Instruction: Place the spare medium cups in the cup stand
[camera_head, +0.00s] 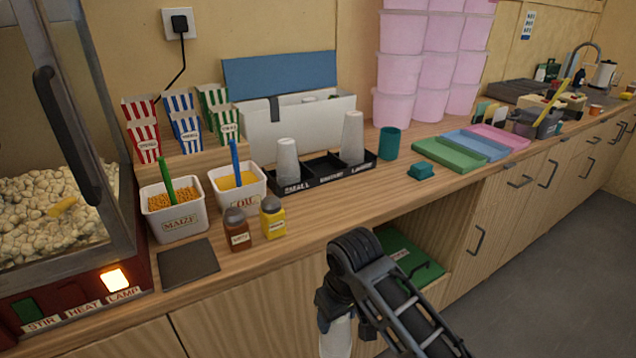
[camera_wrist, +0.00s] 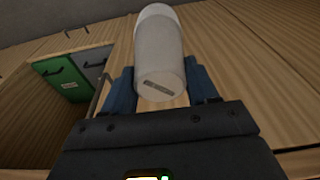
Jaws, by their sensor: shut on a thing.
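The black cup stand (camera_head: 322,178) is on the counter near the wall, with three labelled compartments. A white cup stack (camera_head: 288,160) stands in its left compartment and a taller one (camera_head: 352,138) in its right; the middle compartment looks empty. My gripper (camera_head: 328,312) is in front of the counter, apart from the stand. In the wrist view my gripper (camera_wrist: 163,84) is shut on a pale cup stack (camera_wrist: 158,45) with a small label near its near end. Part of this held stack (camera_head: 336,338) shows at the bottom of the head view.
A teal cup (camera_head: 390,143) and a small teal box (camera_head: 421,171) sit right of the stand. Sauce bottles (camera_head: 272,217) and tubs (camera_head: 238,187) stand left. Pink tubs (camera_head: 398,75) are stacked behind. The counter front before the stand is clear. An open shelf holds a green box (camera_head: 410,258).

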